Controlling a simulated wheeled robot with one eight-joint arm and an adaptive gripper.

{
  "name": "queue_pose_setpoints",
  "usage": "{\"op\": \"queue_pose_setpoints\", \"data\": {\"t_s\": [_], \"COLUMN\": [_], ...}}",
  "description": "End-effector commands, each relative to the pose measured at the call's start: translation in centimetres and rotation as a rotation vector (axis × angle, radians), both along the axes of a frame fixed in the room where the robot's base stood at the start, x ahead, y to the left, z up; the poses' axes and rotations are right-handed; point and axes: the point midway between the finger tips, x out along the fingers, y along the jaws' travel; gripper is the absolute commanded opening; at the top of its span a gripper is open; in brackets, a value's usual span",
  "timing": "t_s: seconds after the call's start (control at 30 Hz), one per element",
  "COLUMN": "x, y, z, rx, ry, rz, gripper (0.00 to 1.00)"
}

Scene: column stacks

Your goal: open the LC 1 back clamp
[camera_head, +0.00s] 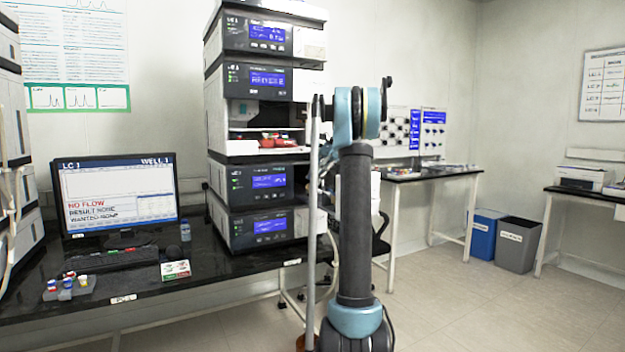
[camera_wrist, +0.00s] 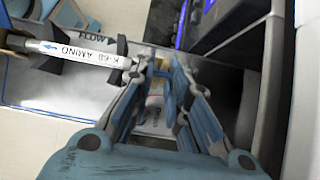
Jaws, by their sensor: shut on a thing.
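A white column (camera_wrist: 75,51) marked "AMINO" and "K-60", with a blue arrow, lies across the upper left of the wrist view. Dark clamp pieces (camera_wrist: 52,58) hold it near a "FLOW" label, and another dark clamp piece (camera_wrist: 122,48) sits at its right end. In the head view, my arm hides the gripper, beside the LC stack (camera_head: 262,180).
A monitor (camera_head: 117,195) reading "LC 1" and "NO FLOW" stands on the black bench (camera_head: 190,268) left of the stack. A rack of vials (camera_head: 68,287) sits at the bench front. In the wrist view, instrument housing (camera_wrist: 235,30) is close on the right.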

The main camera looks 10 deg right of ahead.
Motion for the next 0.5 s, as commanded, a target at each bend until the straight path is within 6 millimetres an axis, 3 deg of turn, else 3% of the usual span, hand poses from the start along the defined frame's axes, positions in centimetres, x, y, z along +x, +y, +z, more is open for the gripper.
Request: {"op": "queue_pose_setpoints", "data": {"t_s": [0.5], "x": [0.25], "y": [-0.77], "z": [-0.5], "rx": [0.136], "ry": [0.045], "rz": [-0.002], "gripper": [0.0]}}
